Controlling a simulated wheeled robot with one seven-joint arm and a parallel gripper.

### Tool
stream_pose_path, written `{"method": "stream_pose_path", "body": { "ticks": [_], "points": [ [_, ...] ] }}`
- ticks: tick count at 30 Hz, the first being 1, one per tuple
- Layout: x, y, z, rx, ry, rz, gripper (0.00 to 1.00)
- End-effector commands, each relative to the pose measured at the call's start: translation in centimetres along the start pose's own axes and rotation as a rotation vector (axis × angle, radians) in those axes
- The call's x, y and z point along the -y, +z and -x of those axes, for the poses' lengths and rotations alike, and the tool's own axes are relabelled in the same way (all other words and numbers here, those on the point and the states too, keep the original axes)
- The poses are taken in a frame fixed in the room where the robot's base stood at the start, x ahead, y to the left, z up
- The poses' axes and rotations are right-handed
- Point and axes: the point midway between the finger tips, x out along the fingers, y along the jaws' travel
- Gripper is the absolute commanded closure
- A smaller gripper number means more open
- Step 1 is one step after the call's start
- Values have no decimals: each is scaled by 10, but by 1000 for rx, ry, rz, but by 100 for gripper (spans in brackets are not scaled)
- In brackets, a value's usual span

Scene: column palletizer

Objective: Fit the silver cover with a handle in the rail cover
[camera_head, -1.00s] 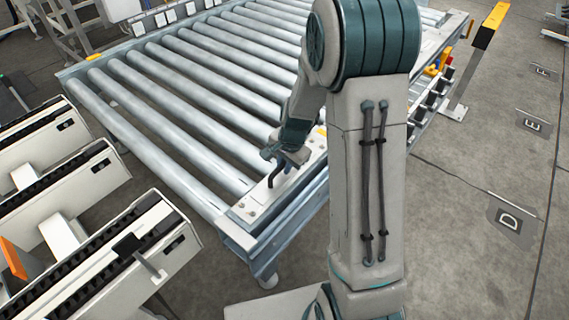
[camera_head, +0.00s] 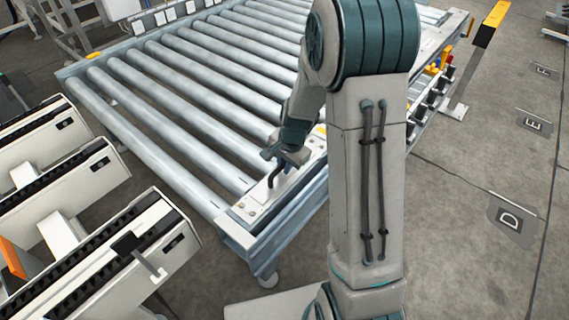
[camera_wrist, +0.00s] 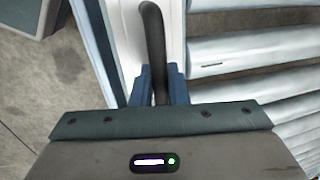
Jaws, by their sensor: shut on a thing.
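The silver cover (camera_head: 251,209) lies along the near right side rail of the roller conveyor, with bolt heads on its near end. Its dark curved handle (camera_head: 274,178) stands up from it. In the wrist view the handle (camera_wrist: 152,40) runs down between my fingers. My gripper (camera_head: 280,156) is shut on the handle; in the wrist view the blue fingers of my gripper (camera_wrist: 159,85) stand on both sides of it. The cover appears to lie on or very close to the rail (camera_head: 293,203); my gripper and arm hide its far part, so I cannot tell whether it is fully seated.
The conveyor rollers (camera_head: 190,100) lie left of the cover. White chain conveyor arms (camera_head: 150,240) stand at the lower left. An orange-topped post (camera_head: 490,25) stands at the upper right. The grey floor on the right, with the D marking (camera_head: 510,218), is clear.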

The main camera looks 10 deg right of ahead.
Motion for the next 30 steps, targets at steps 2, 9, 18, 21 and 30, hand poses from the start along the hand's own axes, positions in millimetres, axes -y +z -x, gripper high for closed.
{"method": "stream_pose_path", "body": {
  "ticks": [2, 9, 18, 21, 30],
  "points": [
    [1, 0, -1, -2, -2, 0, 100],
    [0, 0, -2, -2, -2, 0, 100],
    [0, 0, -3, -1, -1, 0, 61],
    [0, 0, -3, -1, -1, 0, 61],
    [0, 0, 14, -2, -2, 1, 61]
  ]
}}
